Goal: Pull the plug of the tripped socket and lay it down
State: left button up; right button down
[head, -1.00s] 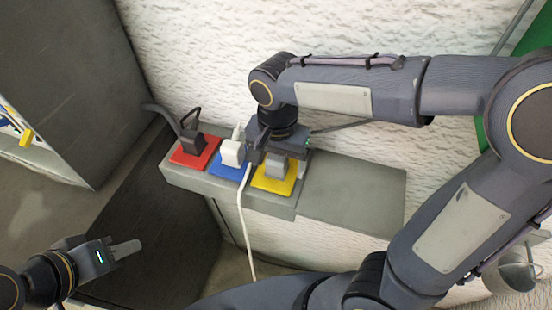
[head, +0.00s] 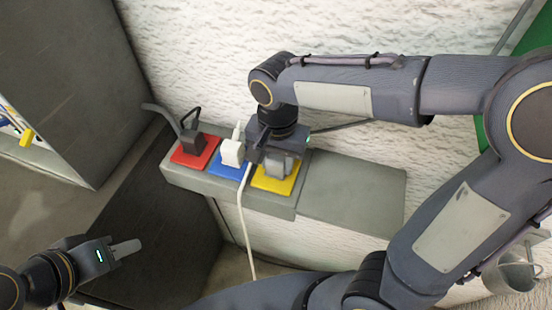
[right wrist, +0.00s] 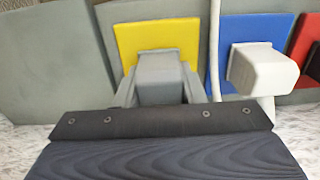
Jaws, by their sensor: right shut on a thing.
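A row of three plugs sits on a grey ledge by the wall. A dark plug is on the red socket plate (head: 195,151). A white plug (head: 232,152) with a white cable is on the blue socket plate (head: 227,172). A grey plug (right wrist: 160,78) is at the yellow socket plate (head: 272,186), which also shows in the right wrist view (right wrist: 155,40). My right gripper (head: 278,165) is shut on the grey plug, with a finger on each side. My left gripper (head: 126,248) is at the lower left, away from the sockets; its finger gap does not show. I cannot tell which socket is tripped.
The ledge (head: 355,190) has a bare flat part to the right of the yellow plate. The white cable (head: 246,235) hangs down over the front edge. A dark cabinet (head: 75,90) stands at the left. A metal bucket (head: 515,272) shows at the lower right.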

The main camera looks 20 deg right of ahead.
jog(key=shift+r+p, duration=2.55)
jog(key=shift+r, duration=0.45)
